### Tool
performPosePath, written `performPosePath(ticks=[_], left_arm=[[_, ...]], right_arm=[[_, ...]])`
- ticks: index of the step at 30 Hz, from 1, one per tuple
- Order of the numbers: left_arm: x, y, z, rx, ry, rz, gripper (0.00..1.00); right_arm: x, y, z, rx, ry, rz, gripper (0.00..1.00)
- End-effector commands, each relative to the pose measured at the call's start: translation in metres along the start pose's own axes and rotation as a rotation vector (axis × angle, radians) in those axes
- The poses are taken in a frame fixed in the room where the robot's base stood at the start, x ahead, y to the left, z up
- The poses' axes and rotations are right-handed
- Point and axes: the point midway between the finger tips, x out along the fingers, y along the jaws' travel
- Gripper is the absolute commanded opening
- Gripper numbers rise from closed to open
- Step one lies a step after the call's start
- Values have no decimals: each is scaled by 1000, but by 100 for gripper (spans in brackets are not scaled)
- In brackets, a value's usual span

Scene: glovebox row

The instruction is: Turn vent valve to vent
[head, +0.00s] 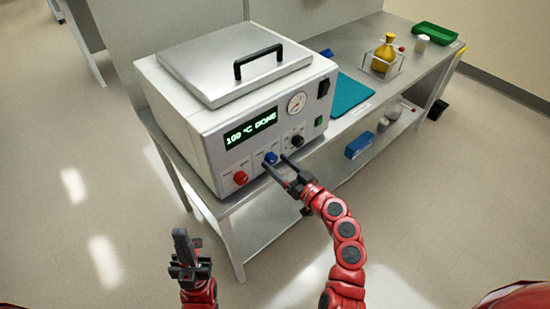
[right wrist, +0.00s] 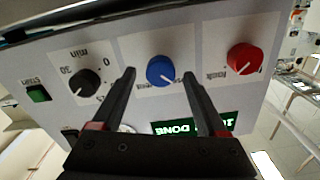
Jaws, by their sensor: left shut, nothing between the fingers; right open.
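A grey benchtop unit (head: 215,125) with a lid carries knobs on its front panel. A blue knob (head: 270,158) sits between a red knob (head: 240,178) and a black knob (head: 297,141). I cannot read for sure which is the vent valve. My right gripper (head: 275,161) is open in front of the blue knob. In the right wrist view the blue knob (right wrist: 160,71) shows between and beyond the fingertips, with a gap to each finger; contact cannot be told. The red knob (right wrist: 244,58) is to the right there. My left gripper (head: 181,234) is shut and empty, low and away from the panel.
The display (head: 250,129) reads "100 °C DONE". A gauge (head: 296,102) and green button (head: 318,121) are on the panel. The bench to the right holds a teal mat (head: 349,94), a yellow flask (head: 385,54) in a rack and a green tray (head: 435,33).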

Motion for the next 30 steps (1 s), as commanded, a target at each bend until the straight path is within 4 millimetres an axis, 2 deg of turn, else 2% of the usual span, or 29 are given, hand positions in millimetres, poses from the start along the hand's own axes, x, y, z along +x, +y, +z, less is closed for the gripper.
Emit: performPosePath(ticks=[6, 14, 27, 30], left_arm=[[4, 0, -1, 0, 0, 0, 0], [3, 0, -1, 0, 0, 0, 0], [3, 0, -1, 0, 0, 0, 0], [3, 0, 0, 0, 0, 0, 0]], right_arm=[[15, -1, 1, 1, -2, -2, 76], [16, -1, 1, 1, -2, -1, 76], [16, 0, 1, 1, -1, 0, 0], [16, 0, 1, 2, -2, 0, 0]])
